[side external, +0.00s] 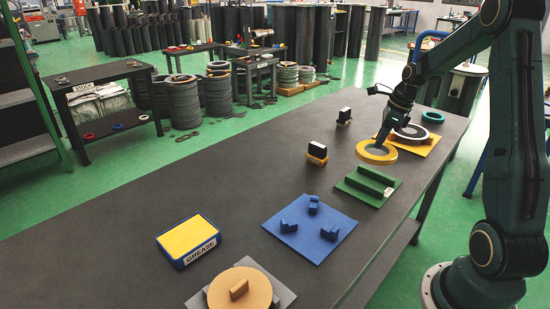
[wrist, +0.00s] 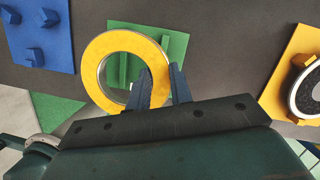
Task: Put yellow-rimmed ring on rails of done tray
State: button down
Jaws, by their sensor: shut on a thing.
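The yellow-rimmed ring (side external: 364,149) is a flat yellow annulus with a grey inner edge; it also shows in the wrist view (wrist: 97,50). My gripper (side external: 380,144) is shut on the ring's rim, with one finger on each side of it in the wrist view (wrist: 160,74). The ring appears level and above the table. A green tray (side external: 352,187) with raised green rails (side external: 370,181) lies in front of it in the side view. In the wrist view the green tray (wrist: 178,47) shows beneath and through the ring. Its small label is unreadable.
A yellow plate (side external: 420,148) with a dark-and-white ring (side external: 411,132) lies beyond the gripper. A blue plate (side external: 285,243) with three blocks lies nearer the camera. Two black-topped blocks (side external: 317,150) (side external: 343,116) stand left. A grease box (side external: 188,241) and tan disc (side external: 258,290) are at front.

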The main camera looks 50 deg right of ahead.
aim_at(371, 170)
jog(key=shift+f, duration=1.85)
jog(key=shift+f, duration=2.15)
jog(key=c, duration=1.3)
grip_release()
jog(key=shift+f, duration=0.15)
jog(key=shift+o, duration=0.2)
jog(key=v, duration=1.2)
